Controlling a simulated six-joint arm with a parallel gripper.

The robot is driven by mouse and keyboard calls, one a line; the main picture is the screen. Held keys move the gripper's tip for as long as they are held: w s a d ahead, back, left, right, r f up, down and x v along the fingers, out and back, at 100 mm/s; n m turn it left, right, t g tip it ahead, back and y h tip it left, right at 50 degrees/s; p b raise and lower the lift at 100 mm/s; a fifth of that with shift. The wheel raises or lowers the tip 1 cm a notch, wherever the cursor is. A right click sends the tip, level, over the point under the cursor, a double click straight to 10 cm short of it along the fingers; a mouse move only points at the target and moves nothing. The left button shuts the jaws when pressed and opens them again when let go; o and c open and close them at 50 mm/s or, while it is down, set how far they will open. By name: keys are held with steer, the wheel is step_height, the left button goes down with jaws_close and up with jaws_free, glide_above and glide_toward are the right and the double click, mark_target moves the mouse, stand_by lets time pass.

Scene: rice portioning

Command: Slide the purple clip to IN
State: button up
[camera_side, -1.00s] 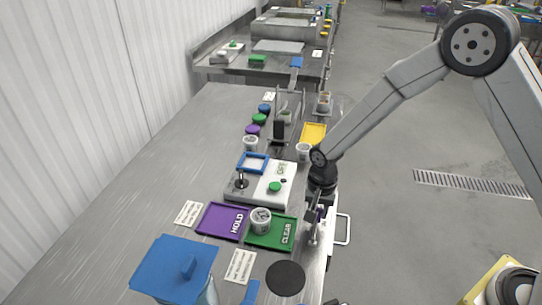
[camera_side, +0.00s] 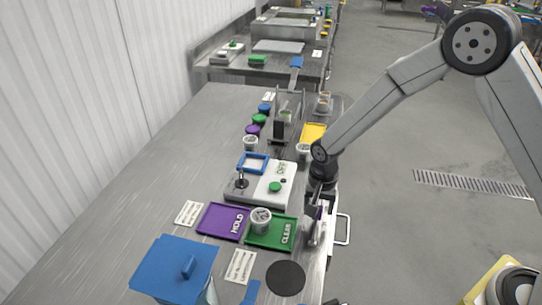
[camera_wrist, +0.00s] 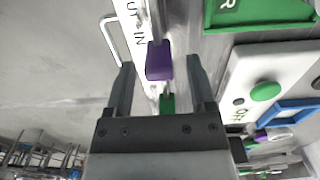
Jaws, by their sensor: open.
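The purple clip (camera_wrist: 158,60) is a small block on a white rail strip (camera_wrist: 137,14) in the wrist view. The printed letters "UT" and "IN" show on the strip, with "IN" close beside the clip. My gripper (camera_wrist: 161,66) is open, with one finger on each side of the purple clip and visible gaps to it. A green clip (camera_wrist: 167,103) sits nearer the gripper's palm. In the side view my gripper (camera_side: 316,232) is low at the table's right edge; the clip there is mostly hidden by it.
A green CLEAR tray (camera_side: 284,243) holding a cup (camera_side: 260,220) and a purple HOLD tray (camera_side: 211,222) lie left of my gripper. A white control box (camera_side: 272,196) with a green button stands behind them. A metal handle (camera_side: 343,240) sticks out on the right.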

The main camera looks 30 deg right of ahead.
steer(key=shift+r, duration=3.65)
steer(key=shift+s+d+r, duration=0.2)
steer(key=shift+s+d, duration=0.05)
steer(key=shift+d, duration=0.1)
steer(key=s+d+r+n+t, duration=0.1)
steer(key=s+d+n, duration=0.3)
steer(key=s, duration=0.3)
steer(key=s+d+r+n+t, duration=0.1)
steer(key=s+d+r+n, duration=0.1)
steer(key=s+n, duration=0.3)
steer(key=shift+s+d+r+t, duration=0.2)
steer(key=shift+s+d+t, duration=0.1)
steer(key=shift+s+d, duration=0.7)
steer(key=shift+a, duration=0.15)
